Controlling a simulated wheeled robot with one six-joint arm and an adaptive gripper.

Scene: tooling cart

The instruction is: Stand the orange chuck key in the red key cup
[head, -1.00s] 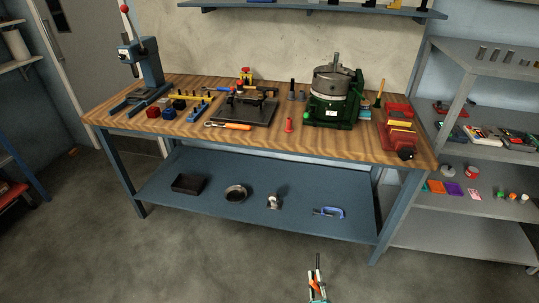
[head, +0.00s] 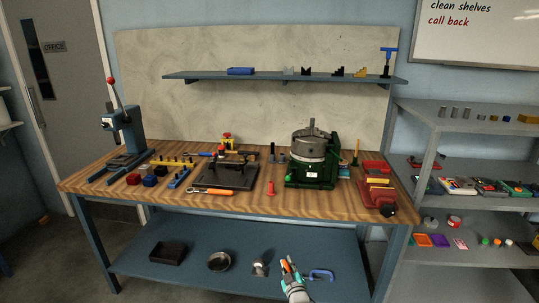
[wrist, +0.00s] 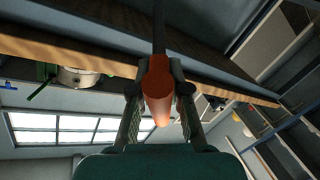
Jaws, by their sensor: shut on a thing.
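My gripper (head: 288,265) is in front of the bench, at the height of its lower shelf in the head view. It is shut on the orange chuck key (wrist: 158,92). In the wrist view the key's orange handle sits between the fingers, its dark shaft pointing up the picture. A small, narrow red upright piece (head: 270,189), which looks like the red key cup, stands near the front edge of the bench top. Its opening is too small to make out. My gripper is below it and apart from it.
The wooden bench top (head: 320,205) holds a green-based chuck machine (head: 310,160), a red vise (head: 376,187) and an orange-handled tool (head: 220,192). A blue clamp (head: 321,275) lies on the lower shelf by my gripper. Bare wood surrounds the red piece.

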